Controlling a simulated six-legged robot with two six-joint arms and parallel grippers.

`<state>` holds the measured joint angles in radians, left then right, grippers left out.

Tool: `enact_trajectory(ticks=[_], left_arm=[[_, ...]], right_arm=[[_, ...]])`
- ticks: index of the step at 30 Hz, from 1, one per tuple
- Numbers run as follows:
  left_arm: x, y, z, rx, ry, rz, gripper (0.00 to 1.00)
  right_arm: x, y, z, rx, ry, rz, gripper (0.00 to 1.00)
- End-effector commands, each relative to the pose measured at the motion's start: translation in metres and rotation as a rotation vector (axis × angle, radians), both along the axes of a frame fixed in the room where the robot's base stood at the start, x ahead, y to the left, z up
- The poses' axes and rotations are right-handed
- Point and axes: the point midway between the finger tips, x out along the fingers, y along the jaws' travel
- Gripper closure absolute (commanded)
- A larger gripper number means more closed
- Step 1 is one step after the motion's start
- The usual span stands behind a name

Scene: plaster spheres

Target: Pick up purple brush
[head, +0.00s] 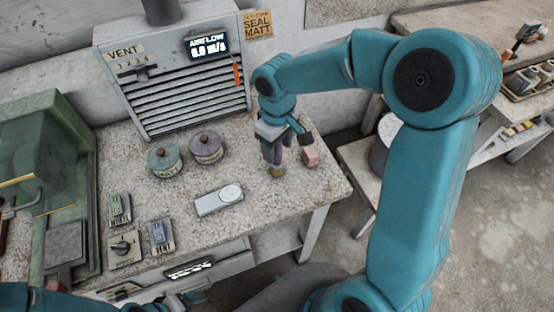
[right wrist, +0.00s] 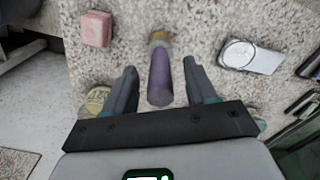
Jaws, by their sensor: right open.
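The purple brush shows in the right wrist view (right wrist: 161,78) as a purple handle with a yellowish end, between the two fingers with a gap on each side. In the head view its yellowish lower end (head: 277,172) meets the speckled bench top, and the handle above is partly hidden by my right gripper (head: 272,150). It looks about upright. My right gripper, also in the right wrist view (right wrist: 159,72), is open and empty around the brush. My left gripper is not in view.
A pink block (head: 310,157) stands close right of the brush. A grey plate with a round disc (head: 218,199), a green lidded pot (head: 164,160) and a purple lidded pot (head: 206,148) stand left. A vent unit (head: 175,80) is behind. The bench's right edge (head: 345,188) is near.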

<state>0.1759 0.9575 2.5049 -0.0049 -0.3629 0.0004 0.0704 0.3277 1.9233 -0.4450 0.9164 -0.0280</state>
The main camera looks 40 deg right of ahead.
Motion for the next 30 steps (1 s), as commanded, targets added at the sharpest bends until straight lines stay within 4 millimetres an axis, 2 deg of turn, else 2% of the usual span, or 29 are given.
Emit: enact_trajectory(ticks=[4,11,12,17,26,30], left_arm=[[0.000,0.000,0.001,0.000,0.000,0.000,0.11],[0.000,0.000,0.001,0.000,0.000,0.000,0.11],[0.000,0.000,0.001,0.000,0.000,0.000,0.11],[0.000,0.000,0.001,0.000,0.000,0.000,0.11],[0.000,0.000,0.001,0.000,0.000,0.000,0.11],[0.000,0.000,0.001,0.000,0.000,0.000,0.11]], right_arm=[[0.001,0.000,-0.017,0.001,0.001,0.000,0.44],[0.001,0.000,-0.020,0.000,-0.001,0.000,0.44],[0.001,0.000,-0.020,0.000,-0.001,0.000,0.47],[0.001,0.000,-0.020,0.000,-0.001,0.000,0.99],[0.002,0.000,-0.019,0.000,-0.002,0.000,1.00],[0.002,0.000,-0.012,0.000,-0.004,-0.001,1.00]])
